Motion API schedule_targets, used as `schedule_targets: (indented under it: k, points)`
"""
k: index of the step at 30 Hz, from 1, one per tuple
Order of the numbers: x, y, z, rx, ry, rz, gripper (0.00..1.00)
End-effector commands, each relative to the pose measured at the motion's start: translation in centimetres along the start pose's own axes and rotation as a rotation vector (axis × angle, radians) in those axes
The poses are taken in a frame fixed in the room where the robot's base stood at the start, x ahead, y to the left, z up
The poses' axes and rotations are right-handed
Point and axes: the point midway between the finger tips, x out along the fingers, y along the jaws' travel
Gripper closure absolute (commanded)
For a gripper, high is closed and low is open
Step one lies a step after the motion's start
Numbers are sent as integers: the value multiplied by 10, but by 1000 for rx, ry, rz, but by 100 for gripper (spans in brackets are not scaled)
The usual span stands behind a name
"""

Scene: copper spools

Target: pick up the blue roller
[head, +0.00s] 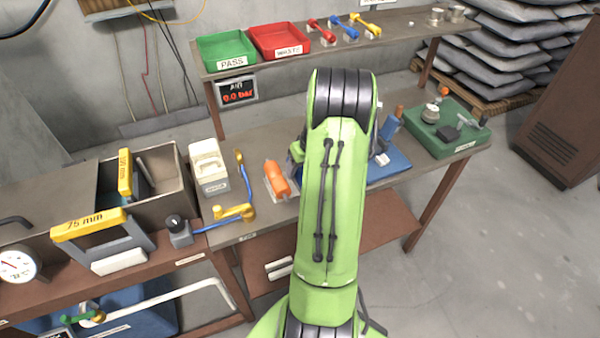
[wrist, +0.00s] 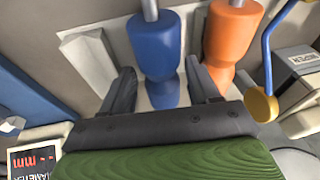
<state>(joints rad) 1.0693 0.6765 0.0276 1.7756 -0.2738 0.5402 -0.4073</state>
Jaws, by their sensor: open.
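The blue roller (wrist: 154,46) shows in the wrist view, with a grey shaft end at the top, in a pale holder on the bench. My gripper (wrist: 161,86) is open, with one dark finger on each side of the roller's lower part. I cannot tell whether either finger touches it. The orange roller (wrist: 231,40) stands just right of it, close to the right finger. In the head view the orange roller (head: 276,178) is left of my green arm, which hides the blue roller and most of my gripper.
A blue-handled crank (wrist: 270,60) lies beyond the orange roller, and a white labelled box (head: 208,165) stands left of it in the head view. Red and green bins (head: 227,50) are on the shelf.

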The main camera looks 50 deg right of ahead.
Motion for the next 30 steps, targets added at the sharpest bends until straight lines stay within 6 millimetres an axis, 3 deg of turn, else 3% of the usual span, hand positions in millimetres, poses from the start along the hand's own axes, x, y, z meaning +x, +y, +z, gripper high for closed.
schedule_targets:
  k: [7, 17, 23, 25, 30]
  points:
    - [2, 0, -1, -1, 2, 1, 42]
    - [2, 0, -1, -1, 2, 1, 92]
    - [1, 0, -1, -2, 3, 1, 92]
    - [-6, -1, -3, -2, 4, 2, 100]
    - [-45, -6, -14, -3, 8, 5, 100]
